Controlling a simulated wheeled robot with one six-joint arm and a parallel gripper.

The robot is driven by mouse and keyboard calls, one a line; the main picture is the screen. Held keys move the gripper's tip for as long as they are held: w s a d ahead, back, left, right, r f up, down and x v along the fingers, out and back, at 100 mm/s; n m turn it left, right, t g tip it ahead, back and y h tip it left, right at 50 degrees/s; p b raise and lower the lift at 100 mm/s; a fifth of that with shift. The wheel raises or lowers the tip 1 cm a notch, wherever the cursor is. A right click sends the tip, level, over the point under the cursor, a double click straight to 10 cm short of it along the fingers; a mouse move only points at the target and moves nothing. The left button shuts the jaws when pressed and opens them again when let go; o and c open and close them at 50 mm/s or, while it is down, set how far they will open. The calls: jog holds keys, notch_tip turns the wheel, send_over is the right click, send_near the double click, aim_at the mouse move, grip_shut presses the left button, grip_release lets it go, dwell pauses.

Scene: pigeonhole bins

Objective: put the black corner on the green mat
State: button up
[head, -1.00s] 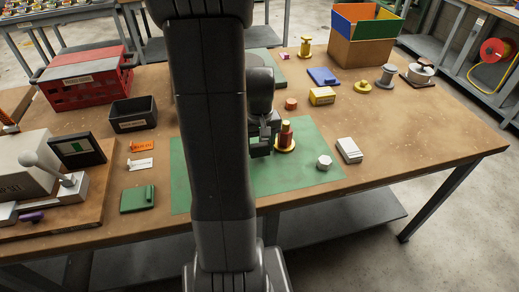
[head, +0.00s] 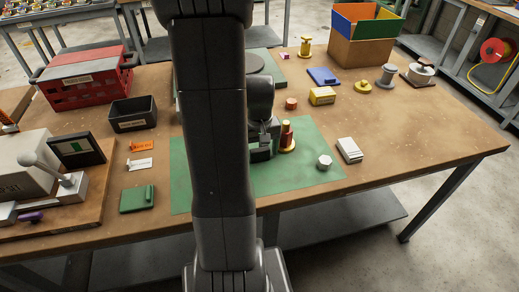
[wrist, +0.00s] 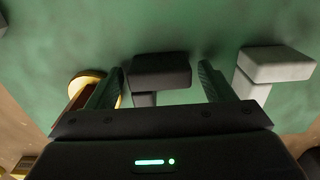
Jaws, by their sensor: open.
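The black corner (wrist: 160,72) lies between my fingers in the wrist view, over the green mat, with a narrow gap to each finger. It seems to rest on the mat, though its lower part is partly hidden by my gripper. My gripper (wrist: 163,82) is open around it. In the head view my gripper (head: 264,138) is low over the green mat (head: 300,178), partly behind my arm. The black corner cannot be told clearly from the dark gripper there. The green mat (wrist: 150,25) fills most of the wrist view.
A red piece with a brass base (head: 287,138) stands close beside my gripper; its brass disc shows in the wrist view (wrist: 82,80). A light grey corner (wrist: 275,66) lies on the other side. A white hexagonal piece (head: 325,161) is on the mat's right part.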

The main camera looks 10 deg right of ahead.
aim_at(259, 148)
notch_tip(259, 148, up, 12)
jog(key=shift+r+p, duration=0.15)
jog(key=shift+p, duration=0.25)
